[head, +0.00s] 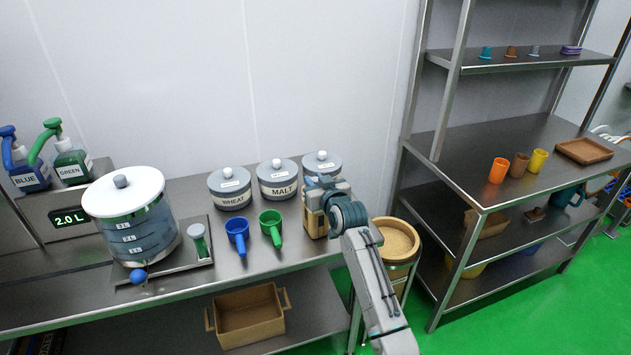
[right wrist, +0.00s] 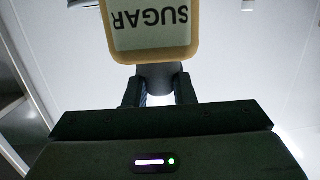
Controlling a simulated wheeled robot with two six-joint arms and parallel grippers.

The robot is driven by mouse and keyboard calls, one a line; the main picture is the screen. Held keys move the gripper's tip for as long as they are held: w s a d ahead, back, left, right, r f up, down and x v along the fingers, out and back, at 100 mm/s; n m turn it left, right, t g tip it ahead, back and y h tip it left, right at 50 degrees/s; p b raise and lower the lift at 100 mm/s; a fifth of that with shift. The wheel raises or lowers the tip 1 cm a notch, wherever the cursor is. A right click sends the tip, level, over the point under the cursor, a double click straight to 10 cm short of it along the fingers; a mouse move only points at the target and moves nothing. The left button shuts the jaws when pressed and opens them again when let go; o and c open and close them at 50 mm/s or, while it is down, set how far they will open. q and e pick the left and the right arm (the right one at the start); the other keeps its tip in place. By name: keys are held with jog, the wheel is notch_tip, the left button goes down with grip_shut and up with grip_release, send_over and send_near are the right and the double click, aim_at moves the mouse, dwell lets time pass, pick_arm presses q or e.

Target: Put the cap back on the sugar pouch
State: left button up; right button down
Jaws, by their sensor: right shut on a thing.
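The sugar pouch (head: 315,224) is a tan block-like pack standing on the steel counter, right of the green scoop. My right gripper (head: 322,190) is right at its top and hides much of it. In the right wrist view the pouch (right wrist: 152,30) shows its pale SUGAR label upside down. There my right gripper (right wrist: 160,92) is shut on a dark grey rounded piece, which looks like the cap (right wrist: 158,76). The cap meets the pouch's top edge in that view; I cannot tell whether it is seated on the spout. My left gripper is out of view.
Lidded canisters, WHEAT (head: 230,190), MALT (head: 278,181) and another (head: 321,163), stand behind. A blue scoop (head: 237,234) and a green scoop (head: 271,225) lie left of the pouch. A round tan-filled bin (head: 397,238) stands right of the counter's end, before the shelf rack (head: 455,170).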

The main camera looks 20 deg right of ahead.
jog(key=c, duration=1.1)
grip_release()
jog(key=shift+c, duration=0.2)
jog(key=shift+o, duration=0.4)
jog(key=o, duration=0.4)
jog(key=shift+r+p, duration=3.15)
jog(key=shift+r, duration=0.35)
grip_shut()
